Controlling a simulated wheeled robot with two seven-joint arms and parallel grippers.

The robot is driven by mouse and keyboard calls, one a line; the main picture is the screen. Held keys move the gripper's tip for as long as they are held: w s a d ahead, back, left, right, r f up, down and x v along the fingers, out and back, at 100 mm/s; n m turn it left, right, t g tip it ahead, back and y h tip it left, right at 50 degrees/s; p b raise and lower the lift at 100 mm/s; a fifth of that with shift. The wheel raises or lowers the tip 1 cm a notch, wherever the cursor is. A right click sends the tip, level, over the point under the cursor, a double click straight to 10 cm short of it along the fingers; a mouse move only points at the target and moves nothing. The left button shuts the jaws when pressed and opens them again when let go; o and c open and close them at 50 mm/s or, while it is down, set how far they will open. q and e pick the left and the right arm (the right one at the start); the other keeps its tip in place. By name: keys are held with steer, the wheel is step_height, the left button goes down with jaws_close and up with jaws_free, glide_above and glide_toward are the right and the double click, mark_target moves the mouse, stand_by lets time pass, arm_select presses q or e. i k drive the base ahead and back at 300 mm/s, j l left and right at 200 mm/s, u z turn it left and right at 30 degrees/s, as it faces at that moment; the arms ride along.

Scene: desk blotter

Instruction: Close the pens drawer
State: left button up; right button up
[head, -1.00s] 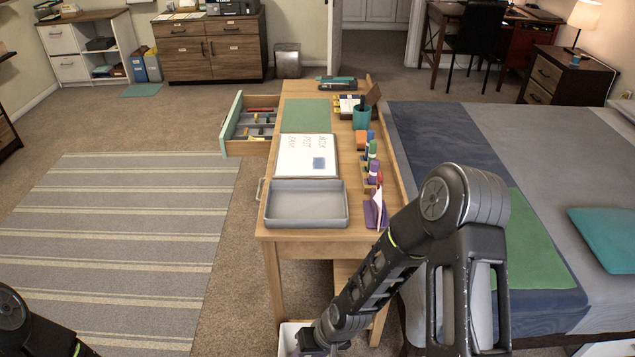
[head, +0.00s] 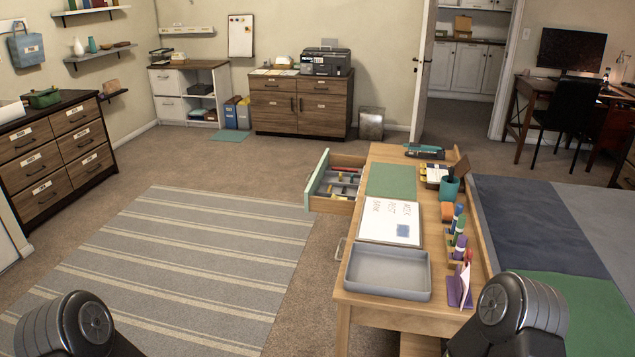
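The pens drawer (head: 318,205) has a pale green front and is pulled out from the far left side of the wooden desk (head: 398,317). A divided grey insert (head: 343,184) with pens and small items shows inside it. My left and right arms show only as dark joints at the bottom edge of the head view. Both grippers are out of view, so their state is hidden.
A striped rug (head: 190,260) lies left of the desk.

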mark_target(316, 198)
steer(key=i+j+z, duration=0.25)
steer(key=j, duration=0.55)
steer(key=i+j+z, duration=0.3)
steer(key=j, duration=0.55)
steer(key=j+z, duration=0.25)
steer(key=j, duration=0.6)
steer(key=i+j+z, duration=0.1)
steer(key=j+z, duration=0.15)
steer(key=j, duration=0.7)
steer(key=z, duration=0.45)
steer(key=i+j+z, duration=0.85)
steer(key=i+j, duration=0.4)
steer(key=j, duration=0.25)
steer(key=i+j, duration=0.15)
steer(key=j, duration=0.15)
steer(key=z, duration=0.05)
